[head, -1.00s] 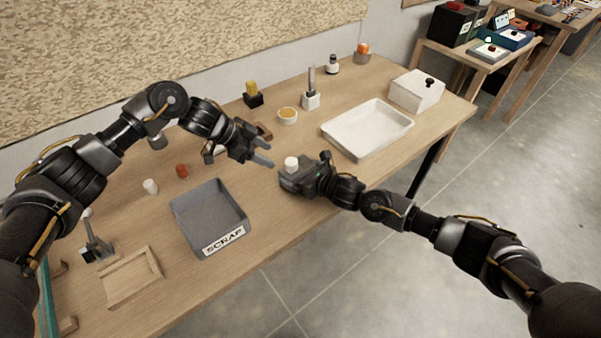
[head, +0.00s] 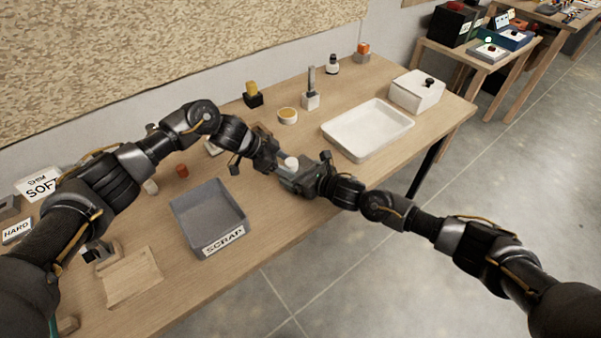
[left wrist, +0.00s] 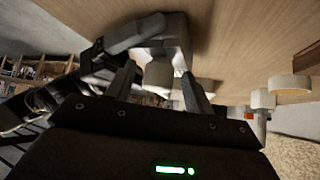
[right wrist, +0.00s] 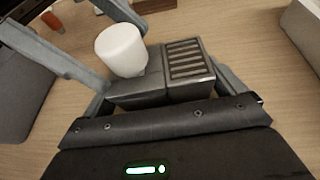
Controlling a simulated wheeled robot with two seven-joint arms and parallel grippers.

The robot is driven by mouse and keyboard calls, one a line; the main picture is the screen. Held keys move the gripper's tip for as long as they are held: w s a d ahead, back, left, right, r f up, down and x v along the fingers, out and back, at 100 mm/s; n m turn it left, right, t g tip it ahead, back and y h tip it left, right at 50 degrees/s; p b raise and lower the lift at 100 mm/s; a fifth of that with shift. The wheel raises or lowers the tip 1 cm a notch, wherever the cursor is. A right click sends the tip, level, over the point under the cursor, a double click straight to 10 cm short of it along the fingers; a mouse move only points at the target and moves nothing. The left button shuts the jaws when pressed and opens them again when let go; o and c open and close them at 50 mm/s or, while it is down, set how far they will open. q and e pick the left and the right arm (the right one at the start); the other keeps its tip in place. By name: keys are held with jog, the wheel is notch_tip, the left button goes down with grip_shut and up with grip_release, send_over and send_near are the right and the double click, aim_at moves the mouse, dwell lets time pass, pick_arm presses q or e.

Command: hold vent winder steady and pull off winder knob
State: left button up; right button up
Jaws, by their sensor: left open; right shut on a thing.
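The vent winder is a grey block (right wrist: 137,91) with a ribbed part (right wrist: 188,62); it is near the table's front edge. Its white winder knob (right wrist: 121,48) sits on one end and also shows in the head view (head: 291,162). My right gripper (head: 302,182) is shut on the winder body, one finger on each side. My left gripper (head: 281,167) is open at the knob. In the left wrist view the knob (left wrist: 158,75) lies between its two fingers, with gaps that look small; I cannot tell whether either finger touches.
A grey scrap bin (head: 208,213) stands left of the winder, and a white tray (head: 367,128) stands to the right.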

aim_at(293, 161)
pick_arm(q)
jog(key=shift+c, duration=0.4)
jog(key=c, duration=1)
jog(key=shift+r, duration=0.3)
jog(key=shift+r, duration=1.3)
pick_arm(e)
jog(key=o, duration=1.1)
pick_arm(q)
notch_tip(293, 161, up, 4)
jog(key=shift+f, duration=0.1)
